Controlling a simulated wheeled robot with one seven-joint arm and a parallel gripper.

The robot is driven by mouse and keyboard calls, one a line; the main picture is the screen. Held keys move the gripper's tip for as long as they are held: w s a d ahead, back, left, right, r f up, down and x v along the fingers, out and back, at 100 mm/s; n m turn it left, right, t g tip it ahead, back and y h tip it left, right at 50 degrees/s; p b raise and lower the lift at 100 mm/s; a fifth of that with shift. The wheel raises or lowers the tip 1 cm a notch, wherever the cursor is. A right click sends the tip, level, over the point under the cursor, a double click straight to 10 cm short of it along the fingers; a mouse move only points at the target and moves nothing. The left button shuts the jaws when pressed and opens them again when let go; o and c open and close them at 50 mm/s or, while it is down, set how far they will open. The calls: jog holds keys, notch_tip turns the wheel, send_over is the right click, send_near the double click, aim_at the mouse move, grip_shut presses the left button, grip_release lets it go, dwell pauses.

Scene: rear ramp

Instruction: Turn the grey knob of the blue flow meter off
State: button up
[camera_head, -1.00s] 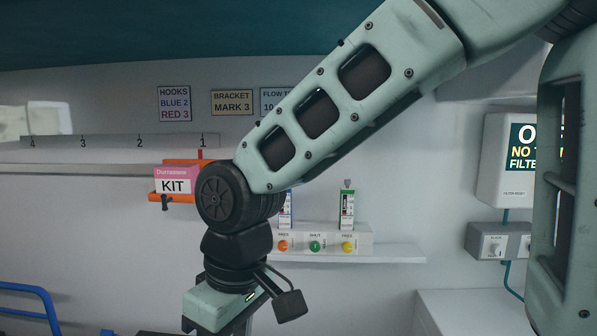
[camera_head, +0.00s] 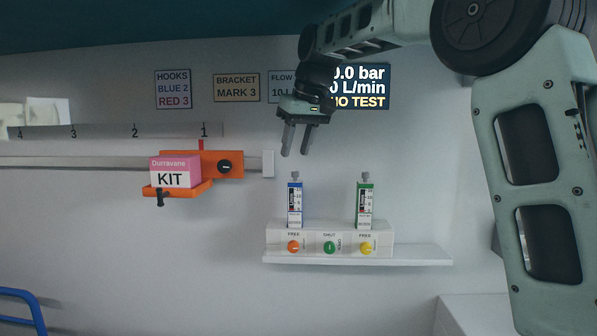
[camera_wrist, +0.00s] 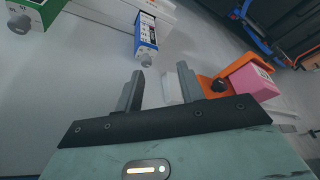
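The blue flow meter (camera_head: 295,205) stands upright on the left of a white block on the shelf. Its small grey knob (camera_head: 295,176) is on top. In the wrist view the blue flow meter (camera_wrist: 146,33) and its grey knob (camera_wrist: 146,61) show beyond the fingertips. My gripper (camera_head: 294,154) points down above the blue meter, close over the knob and apart from it. Its two fingers are spread with nothing between them. The green flow meter (camera_head: 365,205) stands to the right and also shows at the wrist view's upper left (camera_wrist: 35,10).
The white block has orange (camera_head: 293,247), green (camera_head: 330,247) and yellow (camera_head: 366,248) buttons. An orange bracket (camera_head: 226,164) with a pink kit box (camera_head: 175,170) hangs on the rail at left. A dark display (camera_head: 365,87) is behind my arm.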

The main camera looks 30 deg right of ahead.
aim_at(296, 172)
jog(key=w+f, duration=0.1)
jog(key=w+d+f, duration=0.1)
jog(key=f, duration=0.1)
jog(key=w+d+f, duration=0.1)
jog(key=f, duration=0.1)
jog(key=shift+w+f, duration=0.15)
jog(key=shift+f, duration=0.1)
grip_shut()
jog(key=shift+d+r, duration=0.1)
